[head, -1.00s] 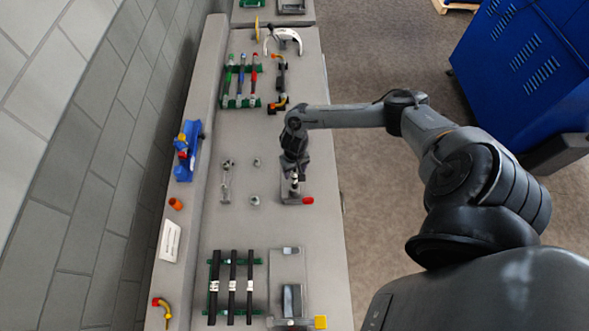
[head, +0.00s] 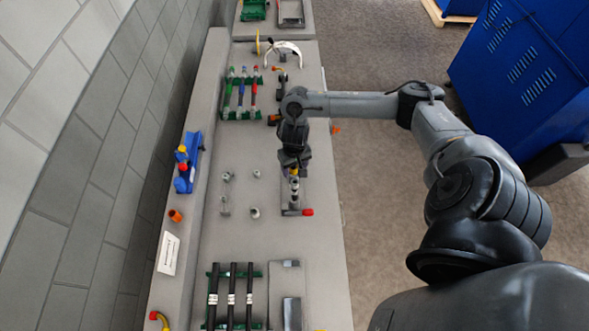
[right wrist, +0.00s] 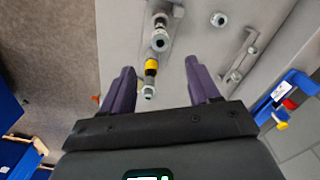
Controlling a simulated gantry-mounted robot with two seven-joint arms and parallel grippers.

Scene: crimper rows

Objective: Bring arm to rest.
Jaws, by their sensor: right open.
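My right arm reaches in from the right in the head view, and its gripper (head: 294,168) hangs over the bench near the small grey fixture with a red knob (head: 308,212). In the right wrist view the two purple-grey fingers of the right gripper (right wrist: 160,72) stand wide apart. A stack of fittings with a yellow band (right wrist: 151,66) shows between them, with a metal nut (right wrist: 148,92) at its near end. I cannot tell how far it is from the fingers; neither finger appears to touch it. My left gripper is not in view.
Black bars (head: 231,298) lie on a green rack at the front. Colored-handled tools (head: 240,92) lie on another rack behind. Small metal fittings (head: 255,212) stand on the bench (head: 240,150). A blue holder (head: 190,160) sits on the left ledge. A blue cabinet (head: 520,75) stands right.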

